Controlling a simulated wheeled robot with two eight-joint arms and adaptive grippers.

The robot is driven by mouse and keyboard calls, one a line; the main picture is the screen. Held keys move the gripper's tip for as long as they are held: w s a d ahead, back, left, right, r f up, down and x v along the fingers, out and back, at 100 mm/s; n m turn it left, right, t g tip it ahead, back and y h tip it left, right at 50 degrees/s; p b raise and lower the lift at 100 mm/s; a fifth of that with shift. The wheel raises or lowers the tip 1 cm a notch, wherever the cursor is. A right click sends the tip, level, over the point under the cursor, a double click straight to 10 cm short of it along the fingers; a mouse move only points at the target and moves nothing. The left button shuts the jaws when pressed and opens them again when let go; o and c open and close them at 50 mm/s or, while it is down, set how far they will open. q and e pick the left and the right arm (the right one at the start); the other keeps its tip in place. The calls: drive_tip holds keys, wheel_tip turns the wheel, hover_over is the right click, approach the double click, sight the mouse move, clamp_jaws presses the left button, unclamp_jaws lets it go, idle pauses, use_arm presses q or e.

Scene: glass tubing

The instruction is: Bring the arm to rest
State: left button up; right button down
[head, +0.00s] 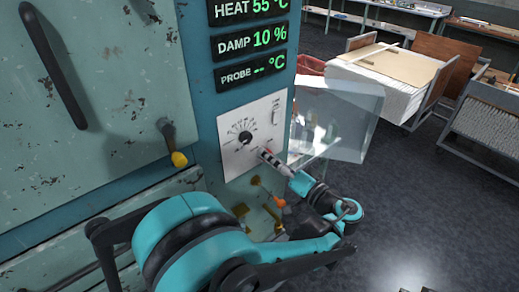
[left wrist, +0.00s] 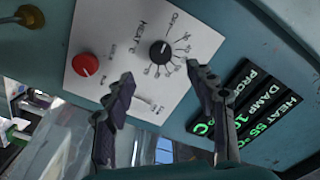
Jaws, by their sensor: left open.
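My left gripper (head: 266,155) is in front of a white control panel (head: 232,165) on a teal cabinet. Its fingers are apart and empty in the left wrist view (left wrist: 158,75). A black heat knob (left wrist: 160,52) lies ahead between the fingertips, with bare panel visible around it. It also shows in the head view (head: 245,137), to the left of the fingertips. A red knob (left wrist: 86,65) sits beside it. I cannot tell from these views how close the fingertips are to the panel. My right gripper is not in view.
Displays read heat 55 °C (head: 247,9), damp 10 % (head: 250,41) and probe blank (head: 248,72). A clear pane (head: 342,120) stands out right of the panel. Dark floor (head: 440,215) is open at right, with carts (head: 375,85) behind.

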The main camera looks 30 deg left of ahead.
use_arm(q)
drive_tip(key=shift+v, duration=1.2)
drive_tip(key=s+a+f+m+g+h+b, duration=0.1)
drive_tip(key=s+a+f+m+h, duration=0.1)
drive_tip(key=s+f+h, duration=0.25)
drive_tip(key=s+a+f+m+h+b, duration=0.1)
drive_tip(key=s+a+f+h, duration=0.25)
drive_tip(key=f, duration=0.25)
drive_tip(key=s+d+f+t+h, duration=0.1)
drive_tip(key=s+d+f+h, duration=0.4)
drive_tip(key=d+h, duration=0.3)
drive_tip(key=shift+s+d+b, duration=0.4)
drive_tip(key=shift+s+d, duration=0.15)
drive_tip(key=shift+d, duration=0.1)
